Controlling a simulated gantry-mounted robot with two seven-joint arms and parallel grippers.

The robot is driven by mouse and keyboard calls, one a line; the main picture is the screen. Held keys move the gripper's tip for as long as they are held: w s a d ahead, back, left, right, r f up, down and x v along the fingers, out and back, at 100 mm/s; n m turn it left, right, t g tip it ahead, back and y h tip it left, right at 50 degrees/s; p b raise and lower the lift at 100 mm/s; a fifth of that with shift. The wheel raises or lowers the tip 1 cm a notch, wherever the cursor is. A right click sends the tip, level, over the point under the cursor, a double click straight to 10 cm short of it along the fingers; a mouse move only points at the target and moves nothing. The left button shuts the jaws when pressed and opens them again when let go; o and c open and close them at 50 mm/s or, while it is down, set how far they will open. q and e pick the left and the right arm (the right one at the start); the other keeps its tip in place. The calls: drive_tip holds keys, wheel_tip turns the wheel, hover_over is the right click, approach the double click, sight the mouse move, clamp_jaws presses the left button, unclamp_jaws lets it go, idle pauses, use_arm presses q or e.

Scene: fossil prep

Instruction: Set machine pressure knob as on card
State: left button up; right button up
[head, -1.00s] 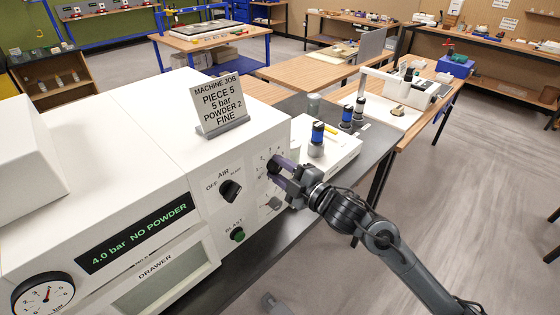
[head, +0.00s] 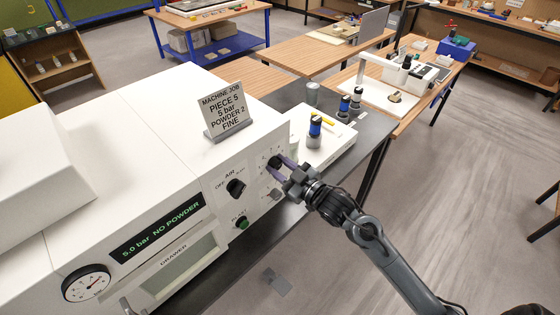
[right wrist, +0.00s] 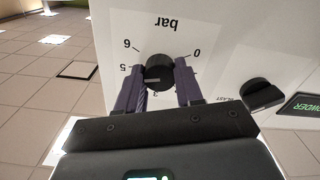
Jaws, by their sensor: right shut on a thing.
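The machine pressure knob (head: 273,161), black and round, is on the white machine's front panel. My right gripper (head: 281,167) is shut on it. In the right wrist view, the purple fingers (right wrist: 160,68) flank the knob (right wrist: 159,74) on its bar scale; its pointer direction is hard to tell. The display (head: 157,229) reads "5.0 bar NO POWDER". The job card (head: 224,106) on the machine top reads "PIECE 5, 5 bar, POWDER 2, FINE". The round gauge (head: 87,284) is at the lower left. My left gripper is not in view.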

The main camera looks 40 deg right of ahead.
drive_tip(key=shift+f+m, duration=0.1)
drive_tip(key=shift+m, duration=0.2)
drive_tip(key=o, duration=1)
drive_tip(key=shift+s, duration=0.1)
drive_tip(key=shift+s, duration=0.25)
drive_tip(key=shift+s+d+b, duration=0.15)
drive_tip(key=shift+s+b, duration=0.2)
drive_tip(key=shift+s, duration=1.3)
drive_tip(key=shift+s+d+b, duration=0.15)
drive_tip(key=shift+s+b, duration=0.25)
drive_tip(key=shift+s, duration=1.3)
drive_tip(key=shift+s+d+b, duration=0.15)
drive_tip(key=shift+s+b, duration=0.2)
drive_tip(key=shift+s, duration=1.3)
